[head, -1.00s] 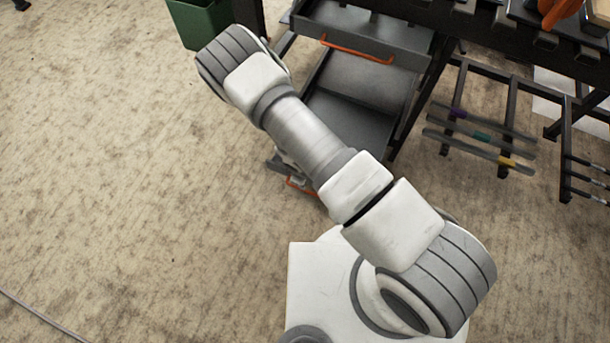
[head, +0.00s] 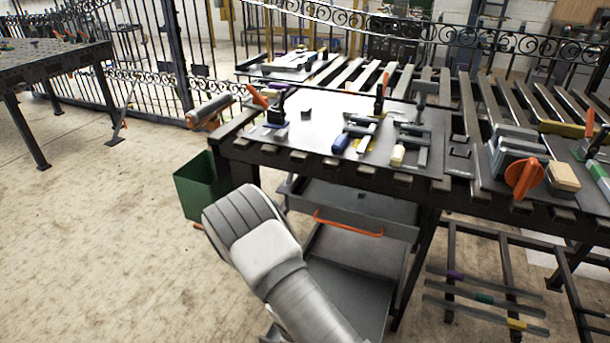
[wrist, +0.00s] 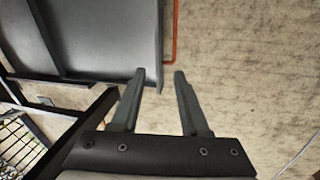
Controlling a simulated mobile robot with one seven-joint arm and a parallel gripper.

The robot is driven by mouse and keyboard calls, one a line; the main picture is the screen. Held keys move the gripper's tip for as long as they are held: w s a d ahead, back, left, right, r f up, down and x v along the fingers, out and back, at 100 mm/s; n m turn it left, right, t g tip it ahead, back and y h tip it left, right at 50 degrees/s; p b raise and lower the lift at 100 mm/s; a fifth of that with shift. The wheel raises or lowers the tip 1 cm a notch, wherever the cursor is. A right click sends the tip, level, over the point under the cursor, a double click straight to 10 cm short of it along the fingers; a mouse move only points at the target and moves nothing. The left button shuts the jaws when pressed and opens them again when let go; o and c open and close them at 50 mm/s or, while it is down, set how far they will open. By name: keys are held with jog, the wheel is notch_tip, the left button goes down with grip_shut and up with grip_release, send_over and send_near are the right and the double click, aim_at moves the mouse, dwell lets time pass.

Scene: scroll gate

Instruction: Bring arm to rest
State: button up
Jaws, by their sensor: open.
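My arm (head: 262,250) shows in the head view as a white and grey elbow and link in front of the drawer cart, at the lower middle. My gripper is outside the head view. In the wrist view my gripper (wrist: 157,75) shows two dark fingers spread apart, with nothing between them. Beyond the fingertips lie the edge of a grey metal tray (wrist: 105,40) and bare floor (wrist: 240,70). I cannot tell how far the fingertips are from the tray.
A work table (head: 300,155) with clamps and tools stands ahead. Below it are a grey drawer cart (head: 350,270) with an orange handle (head: 348,224) and a green bin (head: 195,188). A rack of bars (head: 485,298) is at lower right. Floor on the left (head: 90,240) is open.

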jog(key=w+d+r+m, duration=0.2)
jog(key=r, duration=0.8)
jog(key=w+d+r+m+t, duration=0.1)
jog(key=d+r+m, duration=0.1)
jog(key=r, duration=0.8)
jog(key=w+d+r+m, duration=0.2)
jog(key=r, duration=0.8)
jog(key=s+d+r+m+t+y, duration=0.1)
jog(key=s+d+r+m, duration=0.2)
jog(key=r, duration=0.4)
jog(key=s+d+r+m, duration=0.1)
jog(key=s+d+r, duration=0.2)
jog(key=s+r, duration=0.35)
jog(key=s+d+r+m+t, duration=0.15)
jog(key=s+d+r, duration=0.25)
jog(key=s+r, duration=0.5)
notch_tip(320, 180, up, 15)
jog(key=s+p, duration=0.1)
jog(key=p, duration=1.5)
jog(key=shift+s+r+m, duration=0.2)
jog(key=shift+m, duration=0.15)
jog(key=shift+a, duration=0.15)
